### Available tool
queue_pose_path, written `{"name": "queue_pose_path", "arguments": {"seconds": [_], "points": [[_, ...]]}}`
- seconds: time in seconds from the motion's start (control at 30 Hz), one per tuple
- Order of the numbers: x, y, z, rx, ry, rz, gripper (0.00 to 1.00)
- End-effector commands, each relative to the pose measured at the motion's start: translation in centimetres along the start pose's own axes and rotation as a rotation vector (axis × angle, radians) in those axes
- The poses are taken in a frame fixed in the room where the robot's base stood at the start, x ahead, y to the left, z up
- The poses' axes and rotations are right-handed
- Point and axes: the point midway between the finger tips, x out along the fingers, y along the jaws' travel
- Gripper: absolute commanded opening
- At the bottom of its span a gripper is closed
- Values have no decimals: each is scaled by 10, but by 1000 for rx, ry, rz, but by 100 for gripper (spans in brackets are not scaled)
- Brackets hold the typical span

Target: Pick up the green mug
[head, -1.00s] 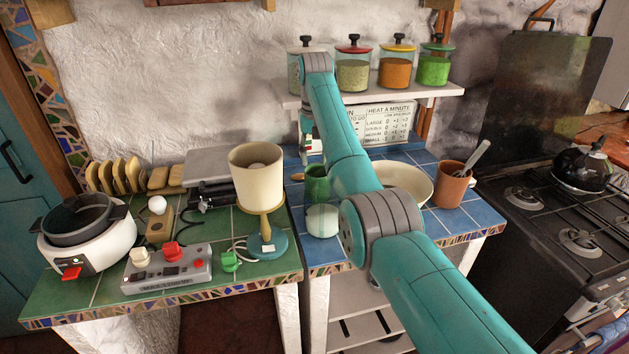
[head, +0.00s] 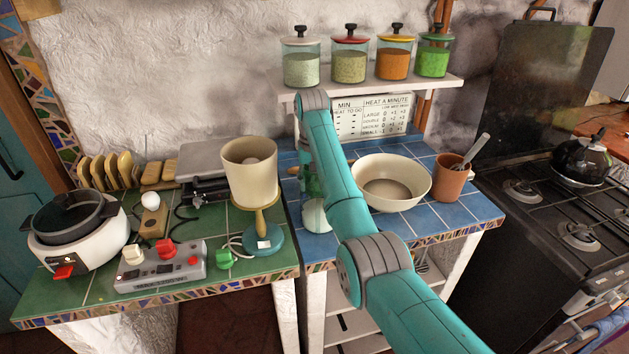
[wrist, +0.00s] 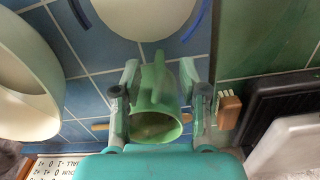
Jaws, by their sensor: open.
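The green mug (wrist: 157,95) lies between the two fingers of my gripper (wrist: 160,78) in the wrist view, with its round opening toward the bottom of the picture. My gripper is open, with one finger on each side of the mug. I cannot tell whether either finger touches it. In the head view my arm mostly hides the mug (head: 313,186) on the blue-tiled counter (head: 455,214).
A pale round object (head: 315,214) stands close in front of the mug. A cream bowl (head: 391,182) is to the right, with a terracotta pot (head: 450,183) beyond it. A lamp (head: 250,170) stands left. A shelf of jars (head: 378,84) hangs above.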

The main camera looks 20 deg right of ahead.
Motion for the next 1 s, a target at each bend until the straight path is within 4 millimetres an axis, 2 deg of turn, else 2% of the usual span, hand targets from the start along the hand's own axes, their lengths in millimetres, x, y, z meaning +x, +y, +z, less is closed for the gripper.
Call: {"name": "queue_pose_path", "arguments": {"seconds": [0.2, 0.23, 0.3, 0.4, 0.83, 1.0], "points": [[2, 0, 0, 0, 1, 0, 43], [2, 0, 0, 0, 1, 0, 38], [2, 0, 0, 1, 1, 0, 20], [2, 0, 0, 1, 1, 0, 0], [0, 0, 0, 0, 2, 0, 0], [-8, 0, -1, 0, 3, 0, 0]]}}
